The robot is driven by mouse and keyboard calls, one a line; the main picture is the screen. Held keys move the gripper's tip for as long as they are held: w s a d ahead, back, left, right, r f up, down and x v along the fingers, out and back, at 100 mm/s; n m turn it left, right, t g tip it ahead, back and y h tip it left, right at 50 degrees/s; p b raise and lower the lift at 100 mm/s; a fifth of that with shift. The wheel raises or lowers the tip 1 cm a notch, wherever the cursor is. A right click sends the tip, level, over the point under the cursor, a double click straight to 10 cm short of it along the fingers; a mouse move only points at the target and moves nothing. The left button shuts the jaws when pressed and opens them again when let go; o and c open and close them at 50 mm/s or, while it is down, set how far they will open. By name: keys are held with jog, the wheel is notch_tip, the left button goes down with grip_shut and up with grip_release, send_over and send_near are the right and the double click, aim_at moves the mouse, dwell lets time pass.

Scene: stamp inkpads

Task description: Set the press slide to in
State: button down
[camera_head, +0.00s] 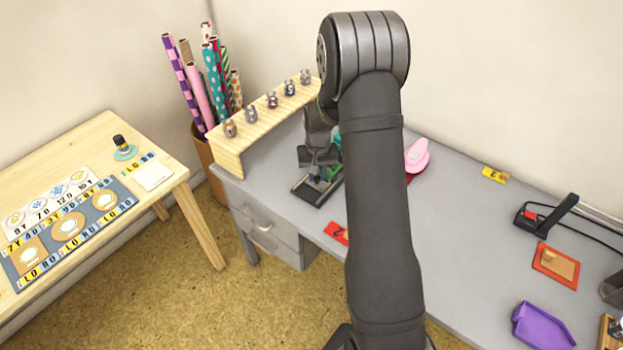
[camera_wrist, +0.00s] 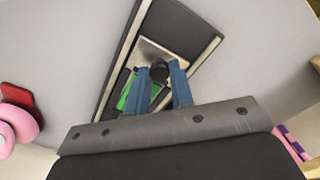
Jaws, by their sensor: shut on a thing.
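The press (camera_head: 308,190) stands on the grey desk, under my gripper (camera_head: 325,174). In the wrist view its dark base (camera_wrist: 188,22) has light rails along both sides. A metallic slide plate (camera_wrist: 168,50) lies between the rails. A round black knob (camera_wrist: 159,70) is at the near edge of the plate. My gripper's blue fingers stand on either side of the knob and are shut on it. A green part (camera_wrist: 125,96) shows beside the left finger. The fingers and palm hide the near part of the press.
A wooden shelf (camera_head: 228,158) with several small stamps stands behind the press, left of my arm. A pink punch (camera_head: 417,155) and a red tag (camera_head: 337,233) are nearby. A purple tray (camera_head: 543,326) lies at the desk's right. Open floor separates the wooden table (camera_head: 200,222).

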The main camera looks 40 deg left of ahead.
jog(key=c, duration=1.3)
grip_release()
jog(key=shift+o, duration=0.2)
notch_tip(320, 180, up, 18)
jog(key=shift+f, duration=0.25)
